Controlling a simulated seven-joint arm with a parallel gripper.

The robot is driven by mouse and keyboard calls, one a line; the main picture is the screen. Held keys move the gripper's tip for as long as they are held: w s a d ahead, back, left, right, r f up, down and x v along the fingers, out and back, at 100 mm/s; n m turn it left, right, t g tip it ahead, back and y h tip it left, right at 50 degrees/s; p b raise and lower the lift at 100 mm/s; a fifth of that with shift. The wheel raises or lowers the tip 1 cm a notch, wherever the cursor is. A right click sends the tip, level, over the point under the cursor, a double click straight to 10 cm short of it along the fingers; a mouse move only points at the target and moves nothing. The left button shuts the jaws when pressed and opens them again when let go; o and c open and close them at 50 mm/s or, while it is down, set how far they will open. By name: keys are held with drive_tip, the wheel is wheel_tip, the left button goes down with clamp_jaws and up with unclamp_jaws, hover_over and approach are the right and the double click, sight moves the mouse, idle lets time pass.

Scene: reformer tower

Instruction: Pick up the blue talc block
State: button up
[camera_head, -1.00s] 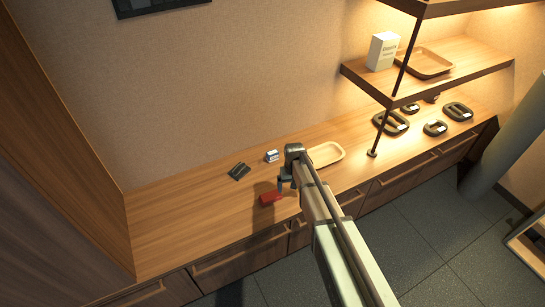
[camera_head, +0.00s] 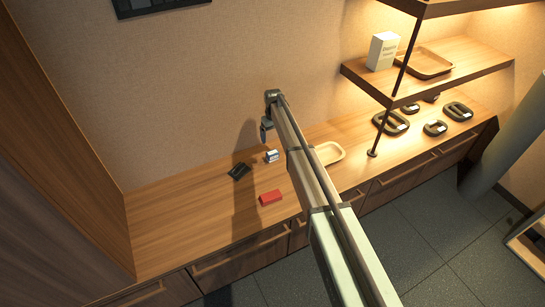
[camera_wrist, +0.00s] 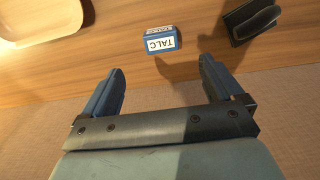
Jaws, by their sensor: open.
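The blue talc block (camera_wrist: 162,43), with a white label reading TALC, lies on the wooden counter (camera_head: 190,215). In the head view the talc block (camera_head: 272,156) is small, between a black object and a wooden tray. My gripper (camera_head: 267,130) is above the counter near the wall. In the wrist view my gripper (camera_wrist: 160,80) is open and empty, its two blue-grey fingers spread wide. The talc block shows beyond the fingertips, roughly midway between them, and is not touched.
A black holder-like object (camera_head: 239,171) stands left of the block; it also shows in the wrist view (camera_wrist: 252,22). A red block (camera_head: 270,197) lies nearer the front edge. A wooden tray (camera_head: 327,153) lies to the right. The counter's left part is clear.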

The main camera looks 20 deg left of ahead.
sight(272, 152)
wheel_tip(272, 152, down, 7)
drive_tip(key=shift+f, duration=0.2)
drive_tip(key=shift+w+a+f, duration=0.1)
drive_tip(key=shift+f, duration=1.25)
drive_tip(key=shift+a+f, duration=0.1)
drive_tip(key=shift+f, duration=1.25)
drive_tip(key=shift+c, duration=0.2)
drive_tip(key=c, duration=1)
